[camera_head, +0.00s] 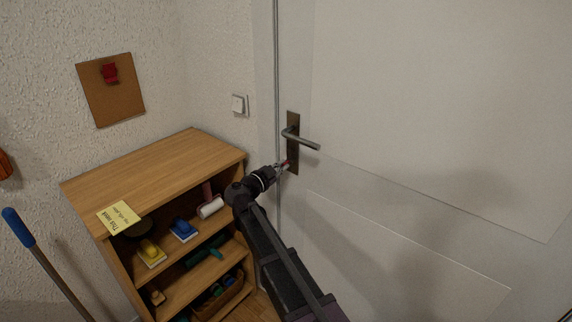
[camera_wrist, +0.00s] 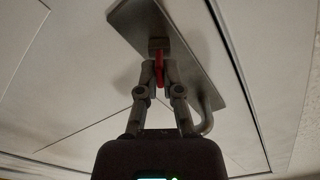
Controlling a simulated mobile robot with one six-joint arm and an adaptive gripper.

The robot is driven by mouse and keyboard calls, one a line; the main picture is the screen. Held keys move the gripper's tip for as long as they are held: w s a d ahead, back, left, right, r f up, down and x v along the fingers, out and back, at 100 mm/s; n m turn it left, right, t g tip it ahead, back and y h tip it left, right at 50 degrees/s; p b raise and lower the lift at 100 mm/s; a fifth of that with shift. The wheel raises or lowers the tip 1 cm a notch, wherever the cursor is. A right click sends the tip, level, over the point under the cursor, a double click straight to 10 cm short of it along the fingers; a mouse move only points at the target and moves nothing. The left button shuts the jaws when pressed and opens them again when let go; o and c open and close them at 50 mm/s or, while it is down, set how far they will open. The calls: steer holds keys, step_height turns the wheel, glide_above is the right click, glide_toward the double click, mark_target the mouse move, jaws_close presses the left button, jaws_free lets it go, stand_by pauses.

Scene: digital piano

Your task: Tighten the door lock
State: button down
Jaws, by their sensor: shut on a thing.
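The white door (camera_head: 420,90) carries a dark metal lock plate (camera_head: 292,122) with a lever handle (camera_head: 305,141) pointing right. My gripper (camera_head: 284,166) is at the lower end of the plate, below the handle. In the wrist view my gripper (camera_wrist: 159,73) is shut on a small red key-like piece (camera_wrist: 159,68), which stands at the lock plate (camera_wrist: 140,20). The handle (camera_wrist: 207,122) also shows there, beside the right finger. The fingers hide part of the red piece, and I cannot tell how deep it sits in the lock.
A wooden shelf unit (camera_head: 165,160) with brushes and rollers stands left of the door, close to my arm. A light switch (camera_head: 239,104) and a cork board (camera_head: 110,90) are on the wall. A blue-tipped pole (camera_head: 18,227) leans at the left. The area before the door's right side is clear.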

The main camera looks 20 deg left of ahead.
steer(key=shift+w+r+m, duration=0.1)
steer(key=shift+w+m, duration=0.1)
steer(key=shift+m, duration=1.6)
steer(key=shift+a, duration=0.1)
steer(key=shift+m, duration=2.6)
steer(key=c, duration=0.7)
jaws_free()
steer(key=shift+s, duration=0.15)
